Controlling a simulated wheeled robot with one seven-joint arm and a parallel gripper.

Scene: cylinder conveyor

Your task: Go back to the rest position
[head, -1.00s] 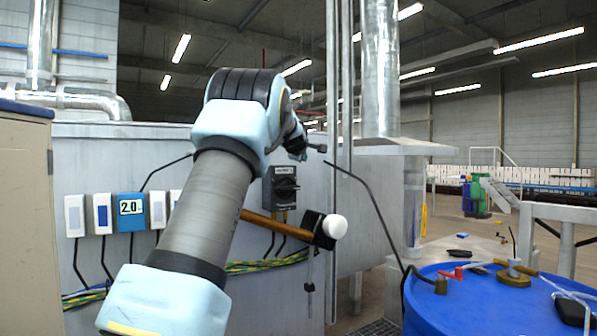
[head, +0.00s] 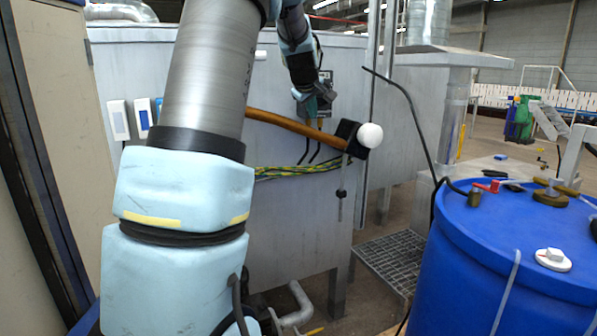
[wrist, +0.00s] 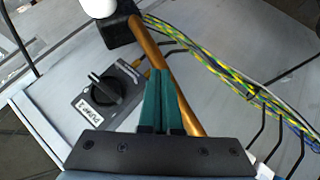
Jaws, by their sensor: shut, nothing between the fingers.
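My gripper (head: 313,108) is in front of the grey metal cabinet in the head view, pointing down, with my arm rising to the left of it. In the wrist view its green fingers (wrist: 160,76) are together with nothing between them. They overlap the wooden handle of a mallet (wrist: 148,42) in the picture; whether they touch it I cannot tell. In the head view the mallet handle (head: 275,122) runs across the cabinet front to a black head with a white end (head: 369,135).
A black rotary switch (wrist: 103,92) with a label sits on the cabinet, close to the fingers. Yellow-green cables (head: 300,170) run below the mallet. A blue drum (head: 470,255) with fittings on top stands at right. A tan cabinet (head: 62,110) stands at left.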

